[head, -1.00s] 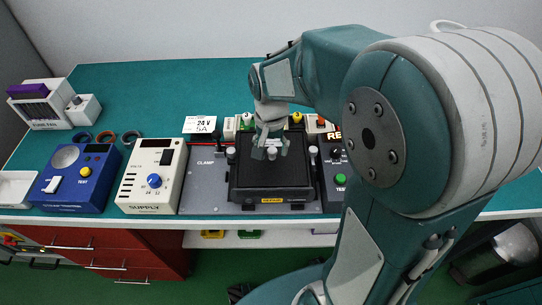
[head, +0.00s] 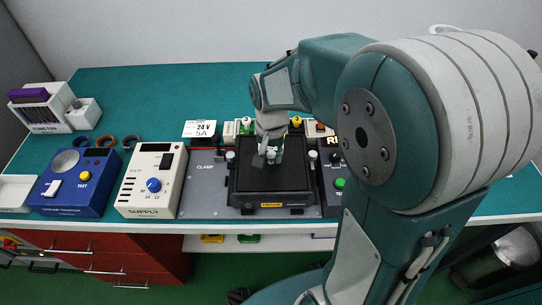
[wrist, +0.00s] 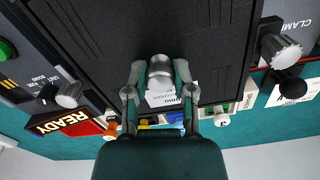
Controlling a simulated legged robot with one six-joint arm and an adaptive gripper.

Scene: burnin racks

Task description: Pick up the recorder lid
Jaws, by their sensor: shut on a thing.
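The recorder lid (head: 270,179) is a flat black panel on top of the black recorder box in the middle of the bench. In the wrist view the lid (wrist: 110,40) fills the upper middle, with a silver knob (wrist: 160,72) standing up from it. My gripper (wrist: 158,88) has its two fingers closed around this knob, one on each side. In the head view my gripper (head: 268,158) is over the rear middle of the lid. The lid looks level; whether it is raised from the box is hard to tell.
Clamp knobs (head: 230,156) flank the box. A cream supply unit (head: 151,182) and a blue test unit (head: 76,183) stand to the left. The bench's back left (head: 160,90) is clear.

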